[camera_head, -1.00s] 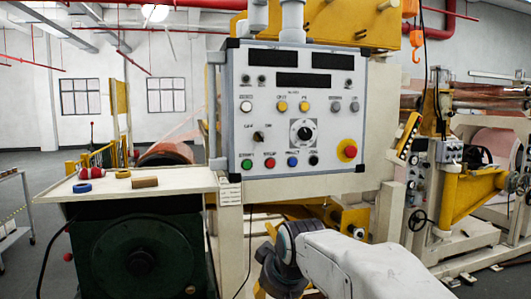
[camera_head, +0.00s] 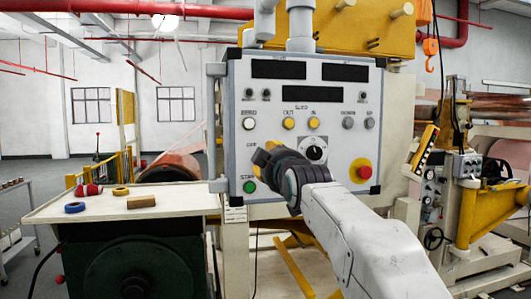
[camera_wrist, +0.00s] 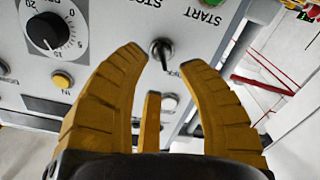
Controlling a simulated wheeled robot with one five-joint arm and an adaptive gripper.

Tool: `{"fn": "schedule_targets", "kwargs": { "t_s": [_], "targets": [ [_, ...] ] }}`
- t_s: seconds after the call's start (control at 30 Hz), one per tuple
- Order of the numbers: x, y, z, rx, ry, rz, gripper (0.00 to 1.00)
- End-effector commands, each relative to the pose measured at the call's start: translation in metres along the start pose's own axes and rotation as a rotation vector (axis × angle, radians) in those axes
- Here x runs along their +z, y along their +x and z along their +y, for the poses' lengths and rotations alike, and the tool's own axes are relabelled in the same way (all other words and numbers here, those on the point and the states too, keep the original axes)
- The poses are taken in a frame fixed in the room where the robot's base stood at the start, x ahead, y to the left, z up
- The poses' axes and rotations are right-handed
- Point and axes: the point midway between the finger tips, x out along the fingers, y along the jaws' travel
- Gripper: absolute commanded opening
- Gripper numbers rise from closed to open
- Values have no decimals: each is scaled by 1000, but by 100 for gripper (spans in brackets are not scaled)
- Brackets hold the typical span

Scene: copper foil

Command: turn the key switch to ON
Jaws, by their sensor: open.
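The key switch (camera_wrist: 161,49) is a small dark lever on a round metal collar. In the wrist view it shows between the fingertips of my gripper (camera_wrist: 168,57), closer to the left finger. My gripper is open with its yellow fingers spread around the switch, and I cannot tell whether either finger touches it. In the head view my gripper (camera_head: 262,158) is in front of the control panel (camera_head: 236,105) and hides the switch. The OFF label shows beside it; the ON label is hidden.
A black dial (camera_head: 314,150) is close right of my gripper. A green START button (camera_head: 250,186) is just below it, and a red stop button on yellow (camera_head: 362,172) is farther right. A side table (camera_head: 160,212) with small items stands left.

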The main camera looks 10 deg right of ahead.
Motion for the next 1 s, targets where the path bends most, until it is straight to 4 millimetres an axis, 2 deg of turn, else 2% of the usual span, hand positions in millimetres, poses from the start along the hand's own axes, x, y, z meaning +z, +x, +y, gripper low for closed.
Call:
{"fn": "schedule_targets", "kwargs": {
  "t_s": [0.2, 0.4, 0.87, 0.9, 1.0],
  "targets": [
    [-2, 28, 1, -1, 1, -1, 36],
    [-1, 45, 1, -1, 2, -1, 36],
    [0, 52, 0, -1, 2, 0, 36],
    [0, 52, 0, 0, 2, 0, 39],
    [0, 52, 0, -1, 2, 0, 30]
  ]
}}
